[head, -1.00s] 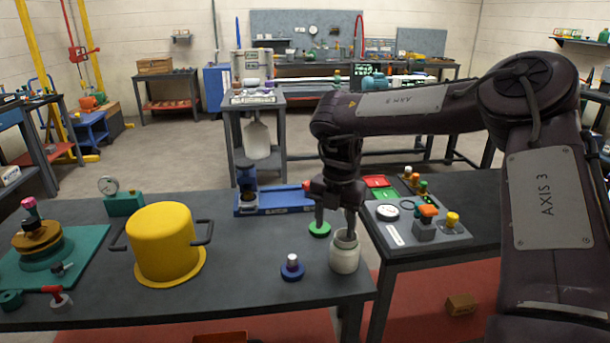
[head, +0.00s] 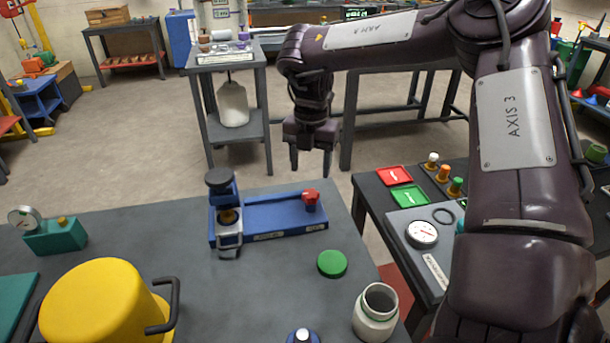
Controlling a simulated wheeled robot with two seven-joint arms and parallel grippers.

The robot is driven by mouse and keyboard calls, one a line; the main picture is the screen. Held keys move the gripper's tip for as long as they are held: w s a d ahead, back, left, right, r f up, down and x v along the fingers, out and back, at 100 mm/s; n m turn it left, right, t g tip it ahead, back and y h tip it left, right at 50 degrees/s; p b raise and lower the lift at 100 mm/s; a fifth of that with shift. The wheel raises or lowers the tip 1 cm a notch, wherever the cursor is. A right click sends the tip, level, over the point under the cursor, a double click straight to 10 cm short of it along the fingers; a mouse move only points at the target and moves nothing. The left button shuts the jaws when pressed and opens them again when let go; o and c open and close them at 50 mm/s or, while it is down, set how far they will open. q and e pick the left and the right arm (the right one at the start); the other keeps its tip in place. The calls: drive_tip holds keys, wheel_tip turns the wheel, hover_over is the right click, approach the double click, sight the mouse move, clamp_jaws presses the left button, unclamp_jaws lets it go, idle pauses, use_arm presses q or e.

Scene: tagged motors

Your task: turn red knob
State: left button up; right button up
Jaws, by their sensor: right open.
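The red knob (head: 310,200) stands at the right end of a blue fixture (head: 272,217) on the dark grey table. The fixture has a dark-topped post and a metal clamp at its left end. My right gripper (head: 311,162) is open and empty, pointing down. In the picture it is just above the red knob and apart from it. How far it is from the knob in depth is hard to tell. My left gripper is not in view.
A yellow pot (head: 95,305) stands front left. A green lid (head: 332,263) and an open white jar (head: 376,313) are right of centre. A teal gauge block (head: 55,235) sits at the left. A panel with a dial (head: 422,234) is on the right table.

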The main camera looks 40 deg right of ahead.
sight(310, 193)
drive_tip(key=f, duration=0.3)
drive_tip(key=shift+s+a+f, duration=0.1)
drive_tip(key=shift+s+f, duration=0.2)
wheel_tip(310, 193, down, 3)
drive_tip(key=shift+w+f, duration=0.15)
drive_tip(key=shift+f, duration=0.2)
drive_tip(key=c, duration=1)
drive_tip(key=shift+f+n+b, duration=0.15)
drive_tip(key=shift+n+b, duration=0.2)
drive_tip(key=shift+n, duration=0.05)
drive_tip(key=o, duration=1)
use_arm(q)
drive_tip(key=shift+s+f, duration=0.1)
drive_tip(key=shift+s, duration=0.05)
